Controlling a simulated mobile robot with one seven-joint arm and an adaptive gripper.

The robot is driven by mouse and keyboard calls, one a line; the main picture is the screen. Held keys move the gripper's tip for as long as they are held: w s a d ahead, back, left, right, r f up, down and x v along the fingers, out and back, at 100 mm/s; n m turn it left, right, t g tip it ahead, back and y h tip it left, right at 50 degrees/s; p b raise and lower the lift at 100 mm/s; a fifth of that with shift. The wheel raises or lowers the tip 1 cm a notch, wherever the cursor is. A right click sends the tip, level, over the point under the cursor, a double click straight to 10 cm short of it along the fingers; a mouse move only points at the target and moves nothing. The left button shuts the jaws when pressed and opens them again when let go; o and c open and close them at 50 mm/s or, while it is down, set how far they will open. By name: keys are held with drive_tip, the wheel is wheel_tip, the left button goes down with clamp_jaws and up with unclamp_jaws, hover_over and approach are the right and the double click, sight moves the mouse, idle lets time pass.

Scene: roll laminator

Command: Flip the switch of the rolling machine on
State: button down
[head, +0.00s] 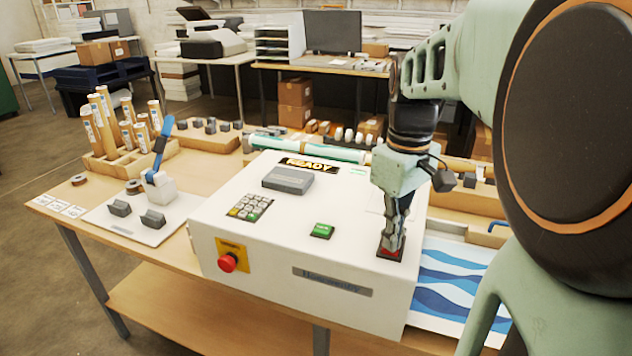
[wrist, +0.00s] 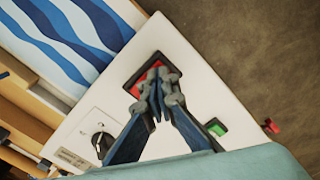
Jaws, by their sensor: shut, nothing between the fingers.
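The rolling machine (head: 262,224) is a white box on the wooden table, with a "READY" label on top. Its switch (head: 398,252) is a red rocker in a black frame near the right front corner of the top. The switch also shows in the wrist view (wrist: 147,74), partly covered by my fingers. My gripper (head: 388,248) is shut and empty, pointing down with its fingertips at the switch. I cannot tell whether the tips touch it, or which way the rocker is tilted.
The top also has a green button (head: 322,230), a keypad (head: 249,207), a red emergency knob (head: 228,262) on the front and a dark dial (wrist: 103,141). A blue-and-white wavy sheet (head: 450,285) lies right of the machine. A blue-handled lever device (head: 160,178) stands left.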

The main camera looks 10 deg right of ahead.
drive_tip(key=shift+r, duration=0.15)
wheel_tip(320, 180, up, 7)
drive_tip(key=p, duration=0.6)
drive_tip(key=shift+w, duration=0.1)
